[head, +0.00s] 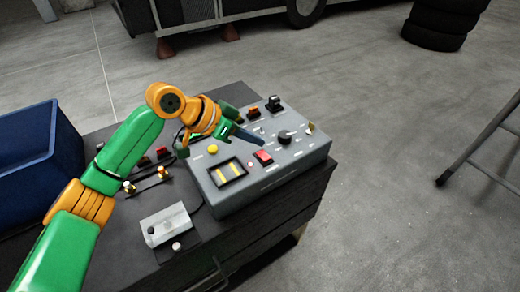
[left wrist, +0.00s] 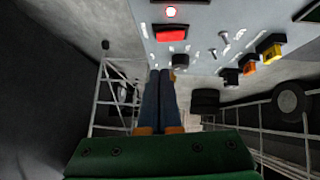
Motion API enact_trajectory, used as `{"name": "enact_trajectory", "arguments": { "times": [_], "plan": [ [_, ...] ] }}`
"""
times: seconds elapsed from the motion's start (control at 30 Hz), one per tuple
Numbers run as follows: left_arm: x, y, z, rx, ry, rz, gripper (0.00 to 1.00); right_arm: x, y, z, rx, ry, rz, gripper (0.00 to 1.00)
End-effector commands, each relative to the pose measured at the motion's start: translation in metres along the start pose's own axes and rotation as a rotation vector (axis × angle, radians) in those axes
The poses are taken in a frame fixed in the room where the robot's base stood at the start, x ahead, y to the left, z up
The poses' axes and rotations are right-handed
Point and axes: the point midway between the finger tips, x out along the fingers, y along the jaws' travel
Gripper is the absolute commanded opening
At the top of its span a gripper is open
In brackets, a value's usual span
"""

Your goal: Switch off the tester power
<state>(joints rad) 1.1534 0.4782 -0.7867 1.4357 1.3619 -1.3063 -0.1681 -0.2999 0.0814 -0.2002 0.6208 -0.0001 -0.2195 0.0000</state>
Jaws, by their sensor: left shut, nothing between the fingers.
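The grey tester box (head: 240,200) sits on a dark cabinet top, its control panel facing up. A red rocker switch (head: 263,157) is on the panel near its front edge; it also shows in the left wrist view (left wrist: 175,33). I cannot tell which way the rocker is pressed. My left gripper (head: 262,142) is shut and empty, its dark fingertips over the panel between the red switch and a black knob (head: 285,137). In the left wrist view the fingers (left wrist: 168,75) end by the knob.
The panel also carries a yellow button (head: 213,149), a meter with yellow bars (head: 228,172), small toggles and coloured connectors. A small pale box (head: 165,224) lies in front left. A blue bin (head: 35,150) stands at the left. Tyres (head: 440,22) and a metal stand are beyond.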

Motion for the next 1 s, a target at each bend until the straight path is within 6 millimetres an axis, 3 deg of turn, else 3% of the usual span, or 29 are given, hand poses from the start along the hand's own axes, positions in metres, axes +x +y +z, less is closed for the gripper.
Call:
{"name": "enact_trajectory", "arguments": {
  "times": [0.1,0.3,1.0],
  "plan": [
    [0.022,0.001,0.001,-0.001,-0.002,0.001,0.00,-0.008,-0.001,-0.001,0.000,0.000,-0.001,0.50],
    [0.042,0.000,0.022,-0.001,-0.001,-0.001,0.00,-0.014,-0.001,-0.001,0.000,0.000,-0.002,0.50],
    [0.051,0.000,0.032,0.035,-0.003,-0.040,0.00,-0.018,-0.001,-0.002,0.001,-0.001,-0.002,0.50]
  ]
}}
